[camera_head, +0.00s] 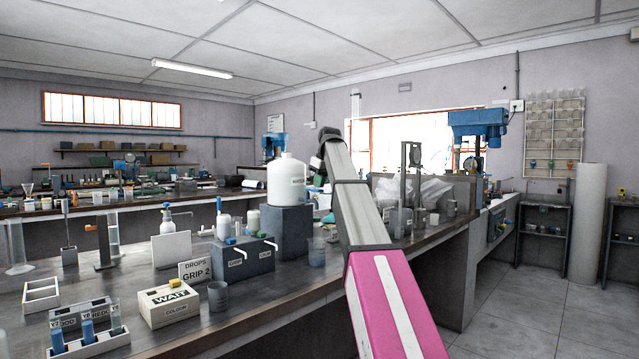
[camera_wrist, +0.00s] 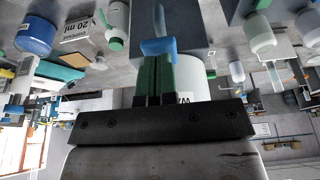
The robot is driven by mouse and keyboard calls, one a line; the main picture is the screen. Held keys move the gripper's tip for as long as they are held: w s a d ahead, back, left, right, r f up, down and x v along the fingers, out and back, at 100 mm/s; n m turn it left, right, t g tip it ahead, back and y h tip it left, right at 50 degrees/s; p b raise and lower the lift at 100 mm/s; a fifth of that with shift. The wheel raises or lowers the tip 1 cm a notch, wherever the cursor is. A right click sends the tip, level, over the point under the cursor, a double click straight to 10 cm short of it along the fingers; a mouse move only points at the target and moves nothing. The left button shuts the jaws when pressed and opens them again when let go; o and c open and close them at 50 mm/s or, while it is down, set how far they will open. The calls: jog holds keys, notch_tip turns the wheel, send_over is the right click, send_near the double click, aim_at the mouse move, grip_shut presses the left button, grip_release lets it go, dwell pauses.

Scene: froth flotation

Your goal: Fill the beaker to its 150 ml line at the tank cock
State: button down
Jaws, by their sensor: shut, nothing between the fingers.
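The white tank (camera_head: 287,181) stands on a tall grey block (camera_head: 286,224) on the bench. It also shows behind my fingers in the wrist view (camera_wrist: 194,82), with part of a label. A clear beaker (camera_head: 317,252) stands on the bench to the right of the block's foot; its lines and level are too small to read. My gripper (camera_head: 320,166) is beside the tank's right side, mostly hidden by my wrist. In the wrist view, its green fingers (camera_wrist: 157,68) are shut and empty. A blue piece (camera_wrist: 158,46), perhaps the cock's handle, shows at their tips; whether they touch it is unclear.
A grey box with two spouts (camera_head: 243,257) stands left of the beaker. A grey cup (camera_head: 218,296), a WAIT box (camera_head: 170,304) and a GRIP 2 sign (camera_head: 195,271) are nearer. The front bench strip is fairly clear.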

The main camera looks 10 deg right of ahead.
jog(key=f+t+y, duration=0.1)
jog(key=s+t, duration=0.1)
jog(key=shift+d+f+t+y, duration=0.2)
jog(key=shift+f+t+y, duration=0.1)
jog(key=shift+f+y, duration=0.1)
jog(key=shift+f, duration=0.35)
jog(key=shift+w+f, duration=0.1)
jog(key=shift+w, duration=0.05)
jog(key=shift+r, duration=0.8)
